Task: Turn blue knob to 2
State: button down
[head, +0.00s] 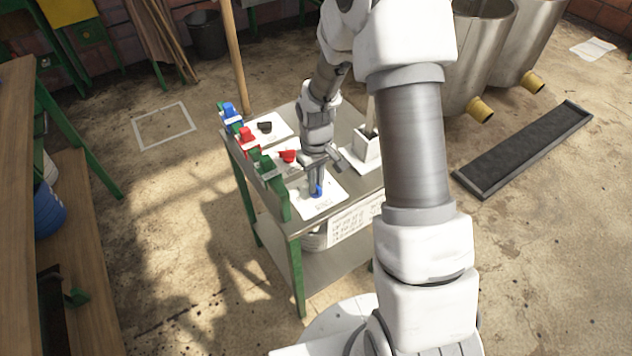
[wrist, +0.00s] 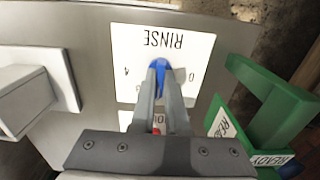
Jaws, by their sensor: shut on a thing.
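The blue knob (head: 317,190) sits on a white plate (head: 331,205) near the front of the metal table. In the wrist view the blue knob (wrist: 158,66) shows between my fingertips, below the upside-down word RINSE on its plate (wrist: 203,48). The digits 4 and 0 show to either side of it; the knob's exact pointing is hidden by my fingers. My gripper (head: 316,184) reaches down from above and is shut on the blue knob. It also shows in the wrist view (wrist: 160,75).
A red knob (head: 288,156) and a black knob (head: 265,127) sit on plates farther back. A white box with a lever (head: 366,148) stands right of my gripper. Open floor lies left.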

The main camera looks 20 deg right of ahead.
dwell(0.4)
jog(key=c, duration=0.9)
grip_release()
notch_tip(320, 180, up, 18)
jog(key=p, duration=0.3)
jog(key=shift+f, duration=0.25)
jog(key=s+r+m+t+p, duration=0.1)
jog(key=s+r+t, duration=0.1)
jog(key=s+r, duration=0.4)
jog(key=s+r+m+t+p, duration=0.1)
jog(key=s+r+p, duration=0.1)
jog(key=s+r, duration=0.5)
jog(key=s+r+m+t+p, duration=0.1)
jog(key=s+r+t, duration=0.1)
jog(key=s+r, duration=0.5)
jog(key=shift+s+d+r+m+t+p, duration=0.1)
jog(key=shift+s+r+m+t+p, duration=0.2)
jog(key=shift+m+p, duration=0.1)
